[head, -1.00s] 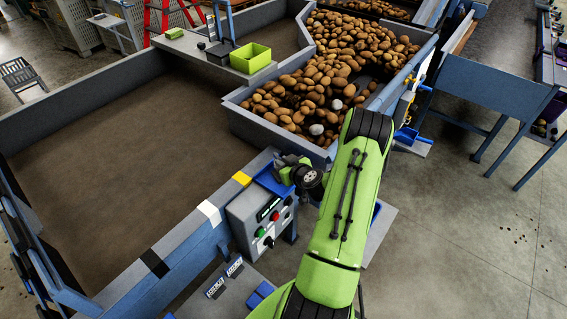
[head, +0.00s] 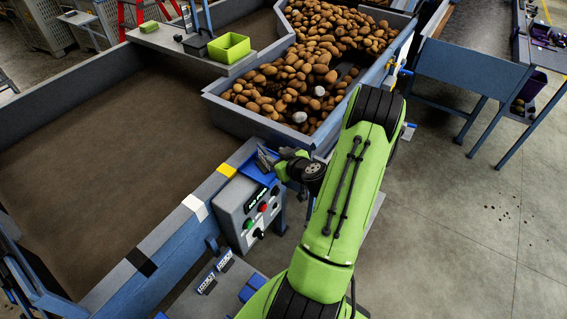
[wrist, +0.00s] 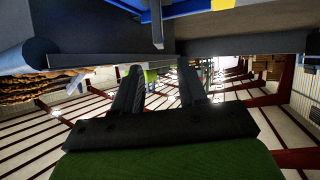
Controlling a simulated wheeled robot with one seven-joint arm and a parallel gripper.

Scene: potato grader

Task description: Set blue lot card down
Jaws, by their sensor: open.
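My gripper (head: 266,158) is at the blue tray-like piece (head: 250,170) beside the control box in the head view. In the wrist view my gripper (wrist: 160,82) shows two dark fingers standing apart, with no card visible between them. A blue surface (wrist: 205,8) crosses the top of the wrist view, beyond the fingertips. I cannot tell a blue lot card apart from the other blue parts. Small blue pieces (head: 251,287) lie on the low grey shelf at the bottom of the head view.
The grey control box (head: 245,212) with coloured buttons stands beside my wrist. A rail with yellow, white (head: 196,207) and black marks runs along the brown bed (head: 100,150). The potato hopper (head: 255,118) and green bin (head: 230,47) are behind. Open floor (head: 450,230) lies right.

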